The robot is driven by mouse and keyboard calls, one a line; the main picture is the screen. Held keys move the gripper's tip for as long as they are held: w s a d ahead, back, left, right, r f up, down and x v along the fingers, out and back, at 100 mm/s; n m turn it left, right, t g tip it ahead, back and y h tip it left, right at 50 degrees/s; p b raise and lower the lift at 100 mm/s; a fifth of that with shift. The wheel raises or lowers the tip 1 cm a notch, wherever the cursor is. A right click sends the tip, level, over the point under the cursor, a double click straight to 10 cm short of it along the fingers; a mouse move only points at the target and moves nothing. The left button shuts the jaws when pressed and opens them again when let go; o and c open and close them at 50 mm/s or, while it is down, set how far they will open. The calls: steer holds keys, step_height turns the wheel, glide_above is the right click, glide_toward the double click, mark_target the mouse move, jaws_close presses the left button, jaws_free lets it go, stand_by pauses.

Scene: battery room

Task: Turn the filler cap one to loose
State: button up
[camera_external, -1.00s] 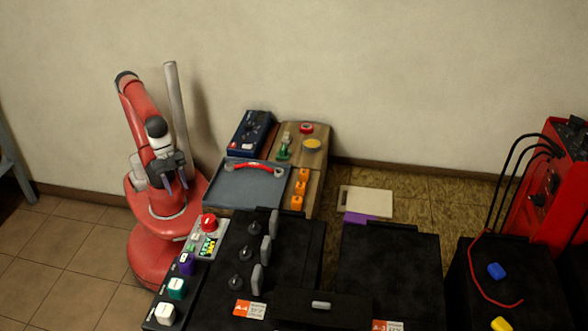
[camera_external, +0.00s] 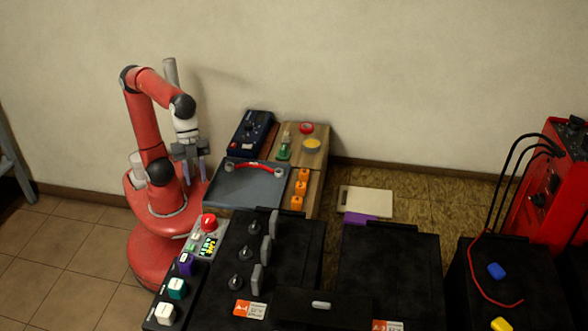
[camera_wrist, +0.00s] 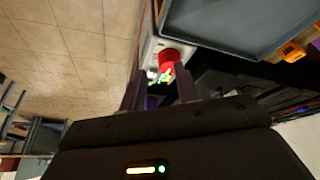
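The black battery case (camera_external: 290,293) with an A-1 label carries a row of dark round caps, the front one (camera_external: 238,282), the middle one (camera_external: 245,253) and the rear one (camera_external: 255,228). Upright grey paddle-like pieces stand to their right. I cannot tell which cap is number one. My gripper (camera_external: 194,173) is open and empty, pointing down left of the blue-grey tray and behind the battery, well apart from the caps. In the wrist view the gripper's two fingers (camera_wrist: 158,90) are spread. The caps are not clearly visible there.
A grey panel with a red button (camera_external: 208,222) and a strip of coloured switches (camera_external: 176,288) lie left of the battery. The blue-grey tray (camera_external: 240,190) has a red handle. Orange pieces (camera_external: 300,188) sit right of it. A second black case (camera_external: 388,265) stands to the right.

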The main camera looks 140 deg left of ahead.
steer(key=w+a+r+m+h, duration=0.1)
steer(key=w+a+r, duration=0.15)
steer(key=w, duration=0.35)
steer(key=w+a+r+m, duration=0.2)
steer(key=w+a, duration=0.1)
steer(key=w, duration=0.3)
steer(key=m+g+p, duration=0.1)
steer(key=m, duration=0.2)
glide_toward(255, 223)
steer(key=shift+h, duration=0.4)
steer(key=x, duration=0.5)
steer(key=b+x, duration=0.1)
steer(key=x, duration=0.2)
steer(key=shift+a, duration=0.25)
jaws_close()
